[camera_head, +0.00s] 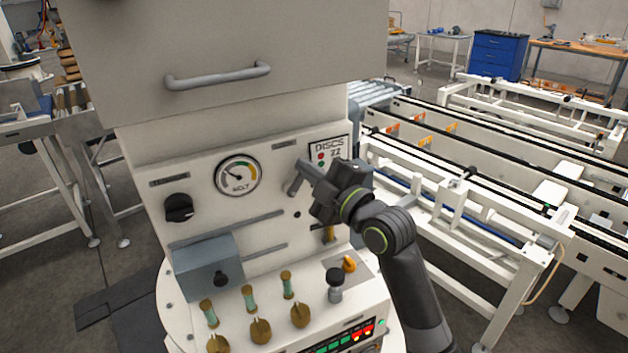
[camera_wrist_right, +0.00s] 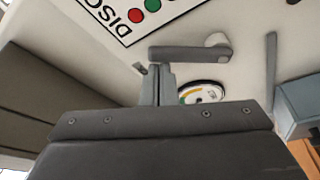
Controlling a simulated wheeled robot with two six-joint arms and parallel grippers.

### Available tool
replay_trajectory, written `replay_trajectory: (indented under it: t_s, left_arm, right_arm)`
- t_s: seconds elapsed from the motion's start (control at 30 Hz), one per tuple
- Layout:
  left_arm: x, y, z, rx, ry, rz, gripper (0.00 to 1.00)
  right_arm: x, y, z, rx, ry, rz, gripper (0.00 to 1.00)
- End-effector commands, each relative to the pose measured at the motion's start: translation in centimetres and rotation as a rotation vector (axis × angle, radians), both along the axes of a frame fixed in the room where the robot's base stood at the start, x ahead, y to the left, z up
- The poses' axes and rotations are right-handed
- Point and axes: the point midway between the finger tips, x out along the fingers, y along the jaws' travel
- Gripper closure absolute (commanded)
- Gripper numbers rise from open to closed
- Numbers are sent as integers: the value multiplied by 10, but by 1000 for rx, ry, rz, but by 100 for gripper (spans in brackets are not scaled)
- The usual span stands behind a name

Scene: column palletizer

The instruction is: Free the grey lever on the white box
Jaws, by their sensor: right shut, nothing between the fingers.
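The white box (camera_head: 277,155) stands in front of me, with a gauge, knobs and slots on its face. The grey lever (camera_head: 294,186) is on its front panel, left of the DISCS sign. In the right wrist view the lever (camera_wrist_right: 185,53) runs from a round hub to a free end at left. My right gripper (camera_head: 311,174) is shut and empty, its fingertips close to the lever's free end. In the wrist view the fingertips (camera_wrist_right: 158,70) meet the lever's edge in the picture; I cannot tell if they touch. My left gripper is out of view.
The DISCS sign (camera_head: 329,150) is right of the lever and the gauge (camera_head: 238,176) left. A grey-blue block (camera_head: 207,269), a black knob (camera_head: 179,208) and several brass-handled controls sit lower. A cover with a bar handle (camera_head: 218,75) overhangs the panel. Conveyors (camera_head: 480,190) stand at right.

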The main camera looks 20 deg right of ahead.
Motion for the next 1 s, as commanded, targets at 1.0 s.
replay_trajectory:
  t_s: [1.0]
  left_arm:
    - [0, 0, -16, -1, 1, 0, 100]
  right_arm:
    - [2, -23, -15, 456, 47, 8, 100]
